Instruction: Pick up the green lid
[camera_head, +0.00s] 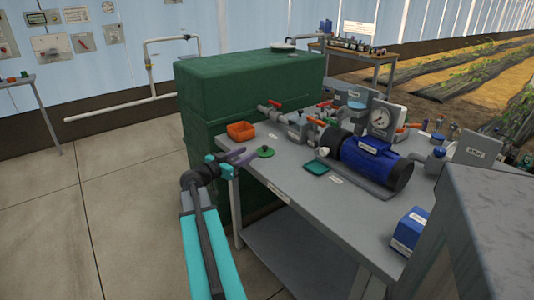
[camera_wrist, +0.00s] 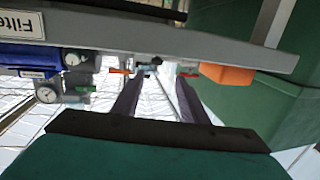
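The green lid (camera_head: 265,152), a small round disc with a knob on top, lies near the left edge of the grey table in the head view. My gripper (camera_head: 247,156) is at that table edge, just left of the lid, with its purple fingers pointing towards it. In the wrist view my gripper (camera_wrist: 157,84) shows two dark fingers spread apart with nothing clearly between them. I cannot make out the lid in the wrist view. Whether a fingertip touches the lid is too small to tell.
An orange bin (camera_head: 241,131) stands behind the lid and also shows in the wrist view (camera_wrist: 228,75). A green tray (camera_head: 316,168) and a blue pump (camera_head: 372,163) are to the right. A large green tank (camera_head: 245,85) stands behind the table (camera_head: 290,184). Floor at left is clear.

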